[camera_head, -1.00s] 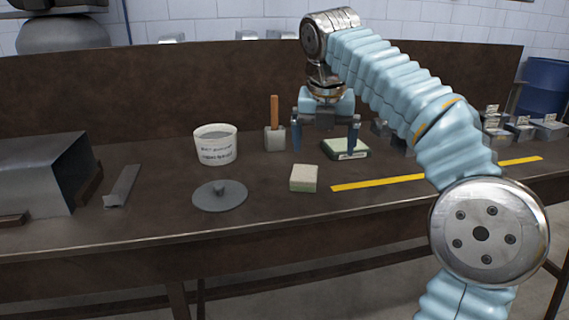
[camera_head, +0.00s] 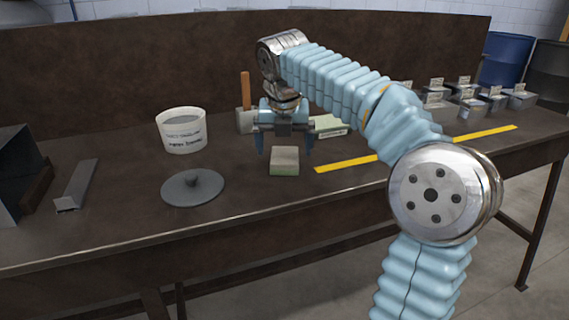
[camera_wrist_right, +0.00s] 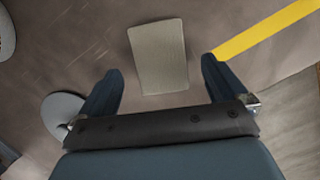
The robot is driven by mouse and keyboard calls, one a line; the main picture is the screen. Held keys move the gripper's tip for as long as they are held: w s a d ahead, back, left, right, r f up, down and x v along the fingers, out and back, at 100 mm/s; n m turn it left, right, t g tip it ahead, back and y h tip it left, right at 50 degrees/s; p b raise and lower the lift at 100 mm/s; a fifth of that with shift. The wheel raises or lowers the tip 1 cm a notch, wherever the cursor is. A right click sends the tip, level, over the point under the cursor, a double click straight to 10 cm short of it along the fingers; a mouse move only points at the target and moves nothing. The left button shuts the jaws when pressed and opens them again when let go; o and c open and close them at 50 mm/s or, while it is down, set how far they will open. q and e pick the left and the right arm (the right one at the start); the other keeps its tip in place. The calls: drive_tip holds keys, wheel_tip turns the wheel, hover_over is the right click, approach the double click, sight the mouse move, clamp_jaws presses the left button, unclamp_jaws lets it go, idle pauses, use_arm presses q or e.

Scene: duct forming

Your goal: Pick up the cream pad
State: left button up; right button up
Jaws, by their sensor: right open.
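The cream pad (camera_head: 285,158) is a small block with a cream top and a green lower layer, lying on the dark bench. My right gripper (camera_head: 285,150) is open and empty above and just behind the pad, with one finger towards each side of it. In the right wrist view the pad (camera_wrist_right: 158,56) lies beyond the open fingertips of the gripper (camera_wrist_right: 162,70), roughly centred between them and slightly turned. My left gripper is not in view.
A white labelled tub (camera_head: 182,132) and a grey disc lid (camera_head: 192,188) stand left of the pad. A wooden-handled tool (camera_head: 245,100) and a green-and-cream block (camera_head: 328,124) are behind. A yellow strip (camera_head: 345,163) lies to the right. Several metal boxes (camera_head: 467,105) stand far right.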

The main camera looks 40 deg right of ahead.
sight(285, 155)
drive_tip(key=x, duration=0.3)
drive_tip(key=shift+d+f, duration=0.1)
drive_tip(key=shift+f, duration=0.2)
drive_tip(key=shift+c, duration=0.5)
drive_tip(key=shift+r, duration=0.1)
drive_tip(key=c, duration=1)
